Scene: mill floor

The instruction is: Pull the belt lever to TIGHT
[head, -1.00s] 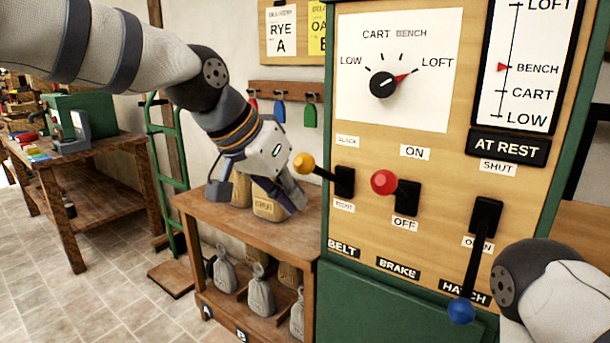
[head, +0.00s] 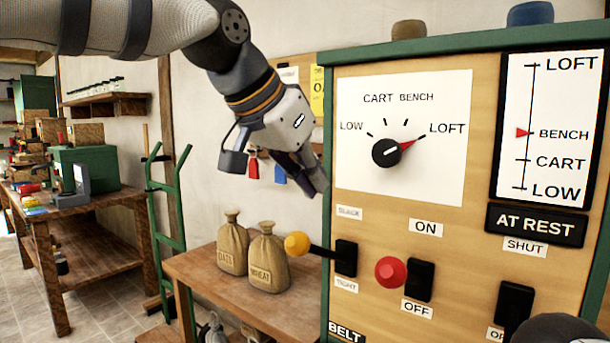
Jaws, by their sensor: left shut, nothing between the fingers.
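The belt lever has a yellow knob (head: 297,244) on a short black arm that sticks out from a black slot plate (head: 346,259). It points out to the left, about level in the picture. A SLACK label is above the plate and a TIGHT label (head: 346,285) below it. My left gripper (head: 316,184) is shut and empty, pointing down, above the yellow knob and apart from it in the picture. My right gripper is out of view; only a dark part of my right arm shows at the bottom right.
On the panel, the red brake lever (head: 391,272) stands close to the right of the belt lever. The hatch lever's plate (head: 514,308) is further right. Two sacks (head: 268,262) stand on a wooden table (head: 205,277) left of the panel. Wall hooks hold coloured tags.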

